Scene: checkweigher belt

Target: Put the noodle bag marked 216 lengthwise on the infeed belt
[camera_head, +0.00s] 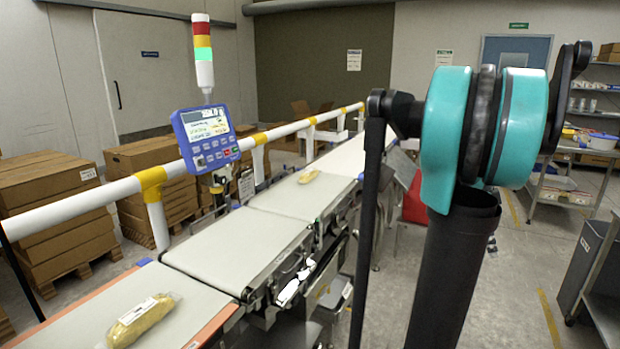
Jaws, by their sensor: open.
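A clear bag of yellow noodles (145,319) with a white label lies on the nearest belt section (85,318) at the lower left. Its long side runs slantwise, from lower left to upper right, roughly along the belt. A second, similar bag (308,176) lies farther along the line, on a more distant belt section (290,197). The marks on both bags are too small to read, so I cannot tell which is 216. My arm's teal joint and dark links fill the right side. My gripper is not in view.
A blue display unit (208,134) and a lit signal tower (203,55) stand beside the belts. A white and yellow rail (250,140) runs along the far side. The middle belt section (235,245) is empty. Stacked cartons (55,205) stand at left.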

